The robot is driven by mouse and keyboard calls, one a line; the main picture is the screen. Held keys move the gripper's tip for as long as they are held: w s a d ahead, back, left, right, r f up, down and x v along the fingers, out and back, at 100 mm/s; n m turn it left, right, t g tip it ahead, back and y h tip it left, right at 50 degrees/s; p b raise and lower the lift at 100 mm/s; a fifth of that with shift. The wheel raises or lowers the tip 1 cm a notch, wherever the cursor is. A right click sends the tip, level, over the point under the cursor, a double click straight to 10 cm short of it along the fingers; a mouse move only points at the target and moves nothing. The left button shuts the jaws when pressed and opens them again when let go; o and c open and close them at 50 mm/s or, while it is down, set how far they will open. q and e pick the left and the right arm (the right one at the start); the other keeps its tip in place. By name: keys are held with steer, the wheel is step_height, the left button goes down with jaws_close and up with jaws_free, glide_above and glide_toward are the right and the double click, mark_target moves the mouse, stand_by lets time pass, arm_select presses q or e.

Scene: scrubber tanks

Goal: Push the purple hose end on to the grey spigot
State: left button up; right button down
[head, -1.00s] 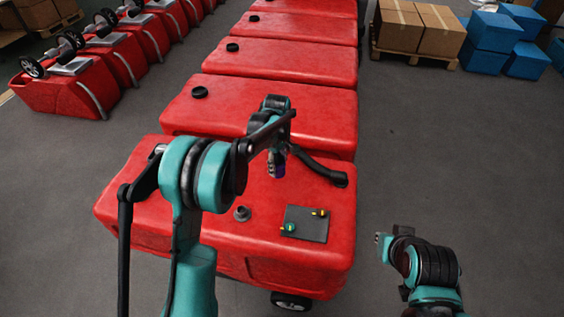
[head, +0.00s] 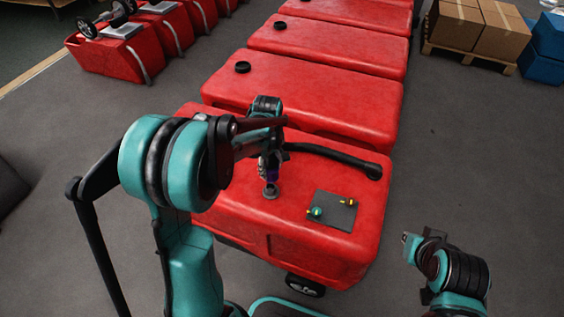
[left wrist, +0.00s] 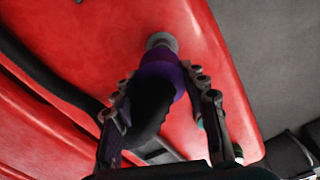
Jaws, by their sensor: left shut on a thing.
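The purple hose end (head: 271,172) is in my left gripper (head: 268,163), right above the grey spigot (head: 271,190) on the nearest red tank. In the left wrist view, the fingers are closed around the black hose (left wrist: 152,105) behind the purple cuff (left wrist: 162,76). The cuff is lined up with the spigot (left wrist: 161,40) and looks to meet it. The spigot's flange shows past the cuff; I cannot tell how far the cuff is over it. My right gripper (head: 410,241) is at the lower right, away from the tank; its fingers are unclear.
The black hose (head: 340,153) runs right to the nearest tank's (head: 290,245) back right. A dark plate (head: 332,210) with small green and yellow fittings lies right of the spigot. More red tanks (head: 305,90) stand behind.

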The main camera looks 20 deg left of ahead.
arm_select(q)
steer(key=shift+s+a, duration=0.15)
steer(key=shift+f, duration=0.15)
steer(key=b, duration=0.5)
glide_above(271, 187)
steer(key=shift+f, duration=2.85)
steer(key=shift+f, duration=0.1)
steer(key=shift+f+b, duration=1.15)
steer(key=shift+f, duration=0.35)
steer(key=o, duration=0.7)
steer(key=shift+f, duration=0.1)
steer(key=o, duration=0.5)
steer(key=shift+o, duration=0.5)
